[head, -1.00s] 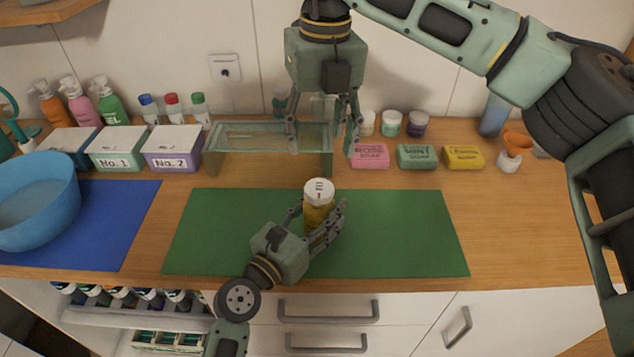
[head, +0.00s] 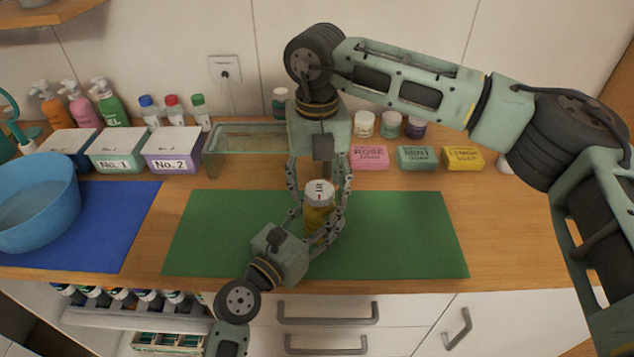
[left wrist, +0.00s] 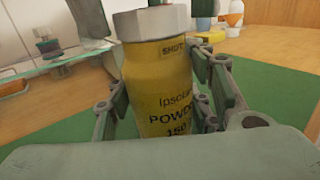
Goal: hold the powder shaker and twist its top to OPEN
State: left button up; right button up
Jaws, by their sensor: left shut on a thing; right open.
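The powder shaker is a yellow bottle (head: 316,218) with a white top (head: 319,192), upright on the green mat (head: 400,230). My left gripper (head: 318,232) is shut on its body from the lower left. In the left wrist view the yellow body (left wrist: 160,90) fills the space between the fingers, with "SHUT" and "POWDER" lettering, under the pale faceted top (left wrist: 152,22). My right gripper (head: 319,200) points down from above, open, its fingers on either side of the top. Whether they touch the top I cannot tell.
A glass-sided tray (head: 240,135) stands behind the mat, partly hidden by my right arm. Pink, green and yellow soaps (head: 415,157) line the back right. Lidded boxes (head: 172,148) and a blue bowl (head: 38,205) stand at left. The mat's right part is clear.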

jog(key=shift+f, duration=0.1)
jog(key=shift+c, duration=0.5)
jog(key=c, duration=1)
